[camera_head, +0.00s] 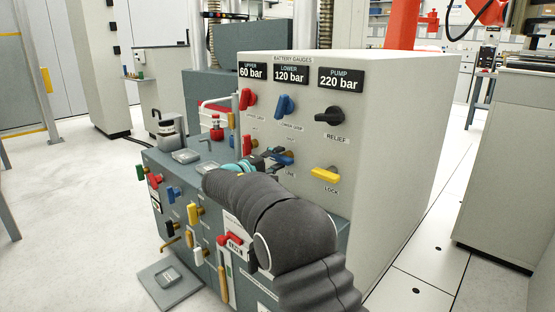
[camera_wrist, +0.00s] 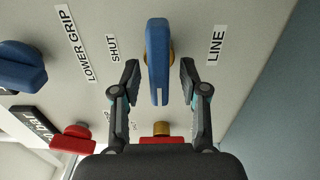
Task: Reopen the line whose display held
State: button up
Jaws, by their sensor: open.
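The gauge panel (camera_head: 385,115) shows UPPER 60 bar (camera_head: 252,71), LOWER 120 bar (camera_head: 290,75) and PUMP 220 bar (camera_head: 341,78). A blue lever (camera_wrist: 158,60) with SHUT and LINE labels on either side is below the blue LOWER GRIP knob (camera_head: 284,106), which is also in the wrist view (camera_wrist: 22,66). My gripper (camera_wrist: 160,75) is open around the lever, one finger on each side, with visible gaps. The lever lies crosswise between its labels. In the head view my gripper (camera_head: 268,160) partly hides it. A red lever (camera_wrist: 162,129) is partly hidden beside it.
A red knob (camera_head: 247,99), black RELIEF knob (camera_head: 328,115) and yellow LOCK lever (camera_head: 325,174) are on the same panel. The teal lower cabinet (camera_head: 160,172) carries several coloured handles below my arm. Clear floor (camera_head: 70,210) is at left.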

jog(key=v, duration=1.1)
jog(key=shift+s+a, duration=0.25)
jog(key=s+d+r+m+g+y+p, duration=0.1)
jog(key=s+d+m+g, duration=0.15)
jog(key=s+d, duration=0.45)
jog(key=s+d+r+m+g+y+p, duration=0.1)
jog(key=s+d+g, duration=0.2)
jog(key=d, duration=0.8)
jog(key=s+d+r+m+g+y+p, duration=0.1)
jog(key=s+d+r+g, duration=0.15)
jog(key=s+d, duration=0.45)
jog(key=s+d+f+m+y+p, duration=0.1)
jog(key=s+d+f+m+y, duration=0.1)
jog(key=s, duration=0.6)
jog(key=s+d+f+m+y+p, duration=0.1)
jog(key=s+d+f+m+y, duration=0.1)
jog(key=s, duration=0.6)
jog(key=s+d+f+m+y+p, duration=0.1)
jog(key=s+y, duration=0.3)
jog(key=s, duration=0.4)
jog(key=shift+d+f+m+g, duration=0.3)
jog(key=shift+d+f+m, duration=0.2)
jog(key=shift+d+m, duration=0.05)
